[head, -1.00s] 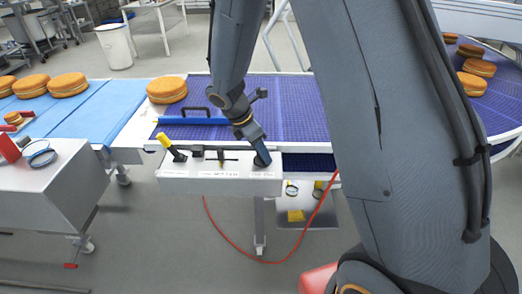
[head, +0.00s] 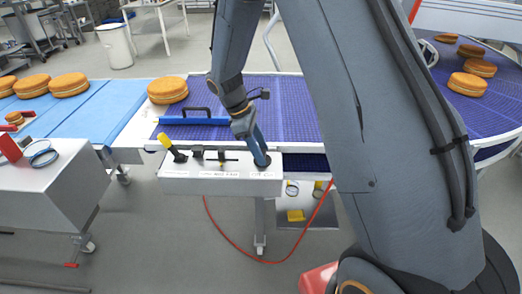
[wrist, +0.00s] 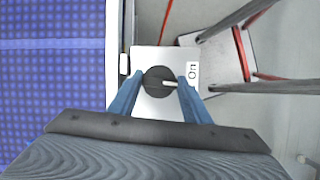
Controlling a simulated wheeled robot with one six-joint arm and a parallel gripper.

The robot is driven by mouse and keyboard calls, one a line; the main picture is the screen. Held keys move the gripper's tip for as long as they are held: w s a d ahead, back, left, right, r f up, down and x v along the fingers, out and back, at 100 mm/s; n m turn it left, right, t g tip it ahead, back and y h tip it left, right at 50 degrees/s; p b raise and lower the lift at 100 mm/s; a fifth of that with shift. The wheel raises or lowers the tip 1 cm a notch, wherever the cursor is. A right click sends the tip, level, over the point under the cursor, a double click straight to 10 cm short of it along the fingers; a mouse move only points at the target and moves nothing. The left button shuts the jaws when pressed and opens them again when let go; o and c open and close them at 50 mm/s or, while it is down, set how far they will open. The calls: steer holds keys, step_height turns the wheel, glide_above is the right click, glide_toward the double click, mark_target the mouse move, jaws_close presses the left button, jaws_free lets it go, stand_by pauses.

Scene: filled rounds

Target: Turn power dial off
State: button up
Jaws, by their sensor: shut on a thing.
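The power dial (wrist: 153,77) is a dark round knob at the right end of a white control box (head: 220,186). In the wrist view its white pointer mark lies on the right side, towards a white label reading "On" (wrist: 193,72). A second label (wrist: 124,63) sits on the left, its text not readable. My gripper (head: 262,163) reaches down to the dial, and its two blue fingers (wrist: 158,88) are shut on it, one at each side. In the head view my fingers hide part of the dial.
Left of the dial on the box are a yellow-handled lever (head: 166,141) and small black controls (head: 197,152). Behind is a blue conveyor (head: 290,105) with a blue-barred handle piece (head: 195,120). A red hose (head: 225,238) hangs below. Round cakes (head: 168,90) lie on the belts.

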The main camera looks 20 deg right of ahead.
steer(key=shift+w+d+m+g+y, duration=0.1)
steer(key=shift+m+g+y, duration=0.2)
steer(key=shift+m, duration=0.85)
steer(key=shift+w+m+g+y, duration=0.15)
steer(key=shift+m+g, duration=0.25)
steer(key=shift+m, duration=0.75)
steer(key=shift+s, duration=0.15)
steer(key=o, duration=1.1)
steer(key=shift+r+b, duration=0.15)
steer(key=shift+b, duration=0.15)
steer(key=b+v, duration=0.2)
steer(key=v, duration=0.5)
steer(key=shift+r, duration=0.25)
steer(key=s+m+t+y, duration=0.1)
steer(key=s+m, duration=0.1)
steer(key=s, duration=0.4)
steer(key=s+d+f+m+t+y, duration=0.1)
steer(key=s+m+t, duration=0.1)
steer(key=s, duration=0.5)
steer(key=s+d+f+m+t+y+b, duration=0.1)
steer(key=s+m, duration=0.3)
steer(key=s, duration=0.2)
steer(key=shift+s+f+t, duration=0.15)
steer(key=shift+s+t, duration=0.05)
steer(key=shift+t, duration=0.1)
